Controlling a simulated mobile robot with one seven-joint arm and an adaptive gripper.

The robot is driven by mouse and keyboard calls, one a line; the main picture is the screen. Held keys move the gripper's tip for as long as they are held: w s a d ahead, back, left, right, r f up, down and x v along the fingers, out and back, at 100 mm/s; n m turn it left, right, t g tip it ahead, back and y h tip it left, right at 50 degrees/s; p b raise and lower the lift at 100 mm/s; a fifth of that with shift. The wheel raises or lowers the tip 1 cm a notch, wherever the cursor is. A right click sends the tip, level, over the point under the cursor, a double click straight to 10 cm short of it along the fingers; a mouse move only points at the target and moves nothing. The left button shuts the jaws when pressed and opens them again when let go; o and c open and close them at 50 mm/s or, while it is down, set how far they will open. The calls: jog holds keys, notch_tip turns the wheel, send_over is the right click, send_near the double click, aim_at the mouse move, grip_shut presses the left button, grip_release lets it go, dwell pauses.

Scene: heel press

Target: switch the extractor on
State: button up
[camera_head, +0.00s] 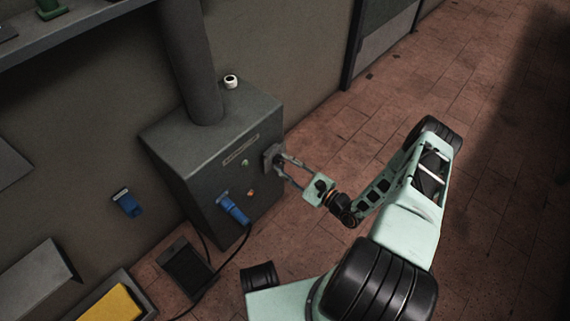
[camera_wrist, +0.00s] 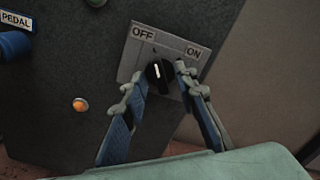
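The extractor is a dark grey box (camera_head: 215,140) against the wall, with a thick duct rising from its top. Its switch is a black rotary knob (camera_wrist: 160,76) on a grey plate (camera_wrist: 128,60) marked OFF on the left and ON on the right. The knob's white mark points up in the wrist view, nearer OFF than ON. My gripper (camera_wrist: 162,74) is open, with one finger on each side of the knob. A gap shows at the right finger; contact at the left cannot be told. In the head view my gripper (camera_head: 277,164) is at the box's front right, hiding the knob.
A blue plug (camera_head: 233,208) with a black cable sits on the box front, near an orange light (camera_wrist: 80,104) and a green button (camera_head: 245,162). A black pedal (camera_head: 186,266) lies on the floor. Tiled floor (camera_head: 480,90) is free at right.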

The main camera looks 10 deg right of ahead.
grip_shut()
jog(key=m, duration=0.3)
jog(key=shift+m, duration=0.4)
jog(key=m, duration=0.3)
jog(key=shift+m+b, duration=0.3)
jog(key=shift+b, duration=0.1)
jog(key=m, duration=0.6)
jog(key=shift+a+m, duration=0.1)
jog(key=shift+m, duration=0.3)
grip_release()
